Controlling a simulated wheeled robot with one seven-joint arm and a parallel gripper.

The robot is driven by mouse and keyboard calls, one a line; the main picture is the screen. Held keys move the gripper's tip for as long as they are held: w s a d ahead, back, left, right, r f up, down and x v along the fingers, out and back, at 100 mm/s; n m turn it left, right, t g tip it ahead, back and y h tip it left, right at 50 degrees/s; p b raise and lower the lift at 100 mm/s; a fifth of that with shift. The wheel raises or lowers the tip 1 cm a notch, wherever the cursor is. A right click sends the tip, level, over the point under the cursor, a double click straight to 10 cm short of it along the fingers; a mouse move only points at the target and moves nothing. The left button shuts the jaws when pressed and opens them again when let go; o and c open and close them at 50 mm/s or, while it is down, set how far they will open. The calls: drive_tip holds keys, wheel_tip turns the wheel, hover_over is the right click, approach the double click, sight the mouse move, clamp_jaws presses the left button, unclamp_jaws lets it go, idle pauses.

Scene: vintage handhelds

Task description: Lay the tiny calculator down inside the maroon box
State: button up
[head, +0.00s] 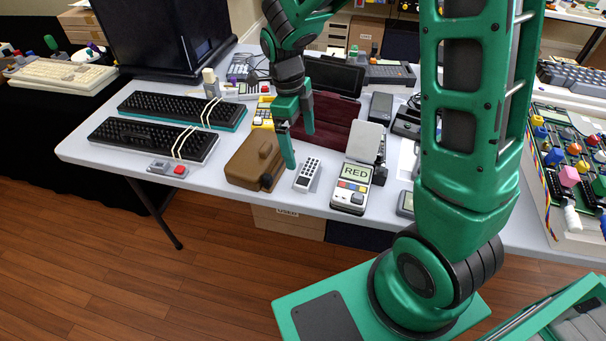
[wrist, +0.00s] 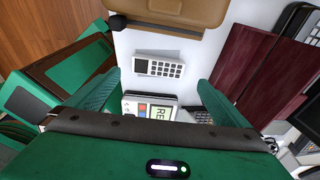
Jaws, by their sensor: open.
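The tiny calculator (head: 307,174) is a small white slab with dark keys, lying on the white table near its front edge. In the wrist view the calculator (wrist: 158,67) lies crosswise between and just beyond my fingertips, with nothing gripping it. My gripper (head: 299,148) is green, open and empty, held above the table over the calculator's area; its two fingers (wrist: 158,84) spread wide in the wrist view. The maroon box (head: 338,110) stands behind the calculator, partly hidden by my gripper. In the wrist view the maroon box (wrist: 258,72) is at the right.
A brown case (head: 250,160) stands close left of the calculator. A grey-white handheld (head: 352,185) with a screen reading RED stands close right. Dark keyboards (head: 150,138) lie at the left. A yellow device (head: 263,112) is behind the brown case. Bare tabletop shows in front.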

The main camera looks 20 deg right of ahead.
sight(307, 171)
drive_tip(key=f, duration=0.4)
drive_tip(key=shift+s+d, duration=0.25)
drive_tip(key=shift+s+d+f, duration=0.15)
drive_tip(key=shift+f, duration=0.7)
drive_tip(key=shift+s+d+f, duration=0.1)
drive_tip(key=shift+s+f, duration=0.1)
drive_tip(key=shift+f, duration=0.65)
drive_tip(key=shift+s+d+f, duration=0.15)
drive_tip(key=shift+f, duration=0.7)
drive_tip(key=c, duration=0.9)
drive_tip(key=shift+r, duration=0.1)
